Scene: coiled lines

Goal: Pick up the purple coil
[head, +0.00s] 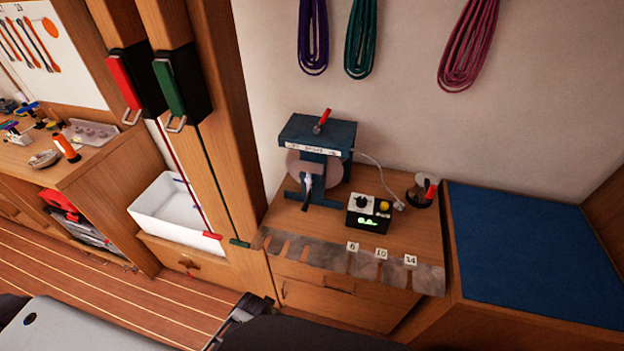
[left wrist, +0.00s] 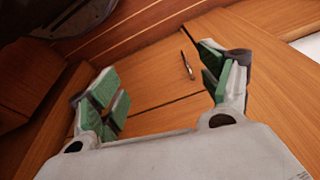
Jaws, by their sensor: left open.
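The purple coil (head: 313,38) hangs on the pale wall at the top of the head view, its upper end cut off by the frame. A dark green coil (head: 361,40) hangs close to its right, and a crimson coil (head: 469,45) hangs further right. My left gripper (left wrist: 160,78) is open and empty in the left wrist view, its green pads wide apart in front of wooden cabinet fronts. It is far below the purple coil and not touching it. No coil shows in the left wrist view. My right gripper is not in view.
Below the coils, a blue machine (head: 316,133) and a small black control box (head: 369,213) stand on a wooden cabinet. A slotted metal strip (head: 330,263) lines its front edge. Wooden posts (head: 225,100) with red and green handles stand left. A blue-topped surface (head: 530,255) is right.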

